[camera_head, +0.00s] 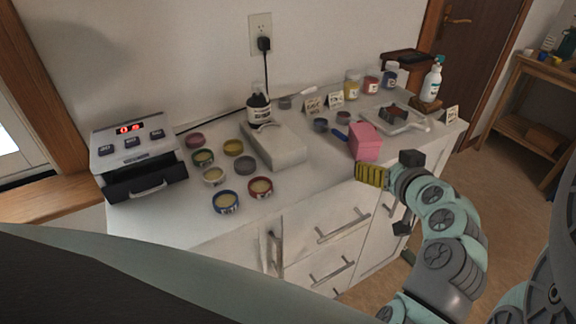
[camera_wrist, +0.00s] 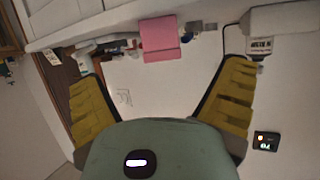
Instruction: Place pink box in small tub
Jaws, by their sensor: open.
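A pink box (camera_head: 366,142) stands on the white counter near its front edge. In the wrist view the pink box (camera_wrist: 160,38) is upper centre, beyond and between my fingers. My gripper (camera_head: 372,175), with yellow ridged fingers, is just in front of the box by the counter edge; part of it is hidden in the head view. In the wrist view my gripper (camera_wrist: 164,73) is open and empty, its fingers wide apart. Several small round tubs stand on the counter, among them a blue-rimmed tub (camera_head: 225,202) and a red-rimmed tub (camera_head: 260,188); I cannot tell which is the small tub.
A grey device with red digits (camera_head: 130,140) and an open dark drawer stands at the left. A pale block (camera_head: 273,146) lies mid-counter. A tray (camera_head: 400,123), jars (camera_head: 371,84) and a white bottle (camera_head: 432,82) are right. Bare counter lies between the red-rimmed tub and the box.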

